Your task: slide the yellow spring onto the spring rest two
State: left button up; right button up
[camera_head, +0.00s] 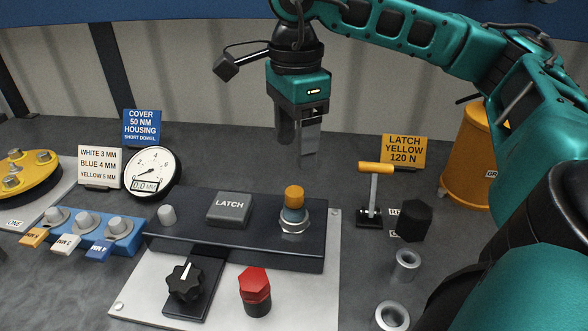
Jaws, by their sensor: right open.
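My right gripper (298,150) points straight down with its fingers apart and nothing seen between them. It hangs behind and above the dark fixture block (180,231). On that block stands a metal hex fitting (294,222) with a blue band and an orange-yellow cylinder (294,195) on top. I cannot tell whether this cylinder is the yellow spring. A blue rack (70,232) at the left carries several grey posts with yellow, white and blue tags in front. The tags are too small to read surely, so I cannot tell which is spring rest two. My left gripper is not in view.
A grey LATCH block (230,209), black knob (185,282) and red hex cap (255,288) crowd the fixture. A yellow-handled lever (374,185), black hex piece (413,220) and metal rings stand right. A round gauge (151,172) stands behind the rack.

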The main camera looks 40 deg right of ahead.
aim_at(295, 190)
notch_tip(295, 190, down, 10)
jog(key=shift+r, duration=0.15)
dwell(0.3)
grip_shut()
jog(key=shift+r, duration=0.15)
dwell(0.7)
